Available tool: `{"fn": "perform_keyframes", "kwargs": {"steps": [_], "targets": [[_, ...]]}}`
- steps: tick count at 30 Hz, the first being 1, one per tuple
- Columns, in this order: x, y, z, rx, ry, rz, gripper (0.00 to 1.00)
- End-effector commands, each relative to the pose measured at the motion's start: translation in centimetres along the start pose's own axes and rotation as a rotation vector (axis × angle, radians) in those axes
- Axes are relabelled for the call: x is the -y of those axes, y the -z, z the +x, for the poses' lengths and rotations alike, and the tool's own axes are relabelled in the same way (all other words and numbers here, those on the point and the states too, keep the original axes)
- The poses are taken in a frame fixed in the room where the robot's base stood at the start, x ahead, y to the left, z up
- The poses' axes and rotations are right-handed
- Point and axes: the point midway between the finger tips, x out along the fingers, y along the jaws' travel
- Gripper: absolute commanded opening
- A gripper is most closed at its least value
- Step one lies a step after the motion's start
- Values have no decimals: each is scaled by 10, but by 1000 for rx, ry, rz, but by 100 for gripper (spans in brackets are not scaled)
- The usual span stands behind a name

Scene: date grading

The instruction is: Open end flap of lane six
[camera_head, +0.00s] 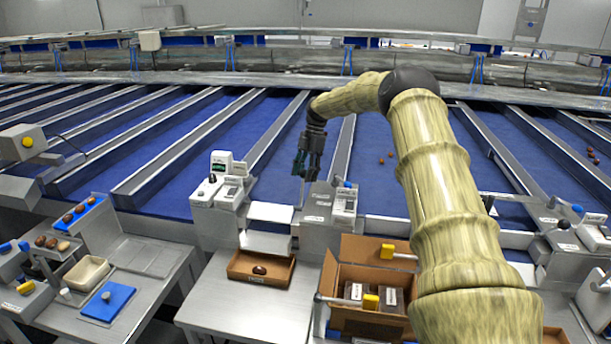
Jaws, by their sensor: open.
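My gripper (307,170) is dark and points down above the near end of a blue lane. It is open, and I see nothing between its fingers. Blue lanes with grey dividers run back from the near edge. Below and left of the gripper, a pale flat plate (270,213) spans between a left control unit (220,186) and a right control unit (332,212). The gripper looks apart from the plate and both units. The unit labels are too small to read, so I cannot tell which lane is six or which part is its end flap.
A brown tray (284,274) with a dark date sits on the near metal table (215,300). An open cardboard box (345,258) holds dark packs, with yellow-ended handles nearby. A blue board (108,302) and beige bowl (86,273) lie left. My arm hides part of the right side.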

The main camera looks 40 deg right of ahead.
Motion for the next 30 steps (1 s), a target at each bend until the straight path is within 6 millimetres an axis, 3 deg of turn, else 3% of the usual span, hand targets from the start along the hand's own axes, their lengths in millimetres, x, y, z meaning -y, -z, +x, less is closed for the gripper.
{"fn": "perform_keyframes", "kwargs": {"steps": [12,18,30], "targets": [[0,-5,-72,-1,-2,1,51],[0,-6,-98,-2,-1,2,51],[1,-7,-110,-3,0,2,51]]}}
